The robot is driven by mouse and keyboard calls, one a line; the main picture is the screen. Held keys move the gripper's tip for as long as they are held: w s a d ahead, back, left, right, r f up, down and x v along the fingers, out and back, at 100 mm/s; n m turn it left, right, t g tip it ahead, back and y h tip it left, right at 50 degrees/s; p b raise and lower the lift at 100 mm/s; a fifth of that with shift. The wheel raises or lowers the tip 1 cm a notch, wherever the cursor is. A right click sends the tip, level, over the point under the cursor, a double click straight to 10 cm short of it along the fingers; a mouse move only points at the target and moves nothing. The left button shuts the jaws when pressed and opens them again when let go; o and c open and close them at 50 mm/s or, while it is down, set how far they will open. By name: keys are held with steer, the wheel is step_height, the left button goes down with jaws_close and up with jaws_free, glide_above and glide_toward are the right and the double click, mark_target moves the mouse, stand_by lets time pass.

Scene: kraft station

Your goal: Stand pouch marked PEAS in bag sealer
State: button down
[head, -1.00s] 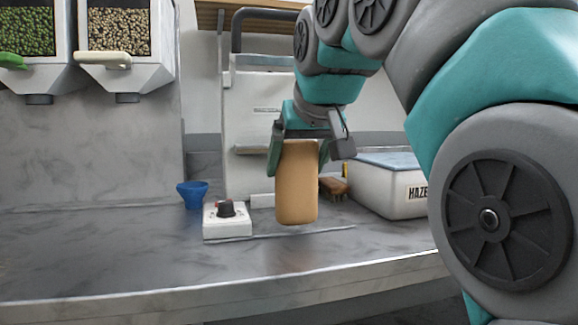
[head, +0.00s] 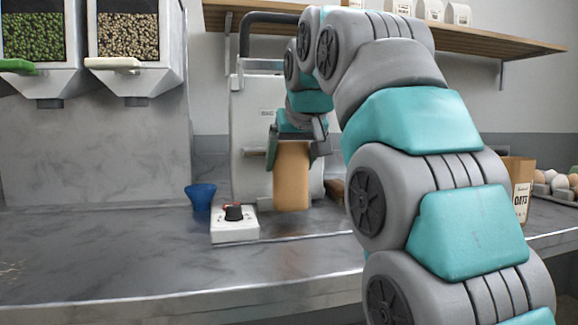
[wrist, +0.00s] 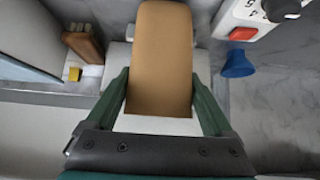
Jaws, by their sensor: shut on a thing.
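My gripper (head: 296,148) is shut on a brown kraft pouch (head: 292,178), held upright in front of the bag sealer. In the wrist view, the pouch (wrist: 162,60) lies between the two green fingers (wrist: 160,100). No marking shows on the faces of the pouch I see, so I cannot read PEAS. The bag sealer (head: 250,115) is a tall pale unit with a dark curved handle, behind the pouch and partly hidden by it and my arm. Whether the pouch bottom touches anything is unclear.
A white control box (head: 234,228) with a dark knob sits left of the pouch, with a blue funnel (head: 200,196) behind it. A brown-handled brush (wrist: 84,42) lies on the other side. A pouch marked OATS (head: 520,190) stands at right. The left counter is clear.

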steer(key=shift+w+a, duration=0.2)
steer(key=shift+w, duration=0.5)
steer(key=shift+f, duration=0.8)
steer(key=shift+f, duration=0.1)
jaws_free()
steer(key=shift+s+r, duration=0.2)
steer(key=shift+r, duration=0.2)
steer(key=p+v, duration=0.2)
steer(key=v, duration=0.9)
steer(key=shift+s+d, duration=0.1)
steer(key=shift+s, duration=0.05)
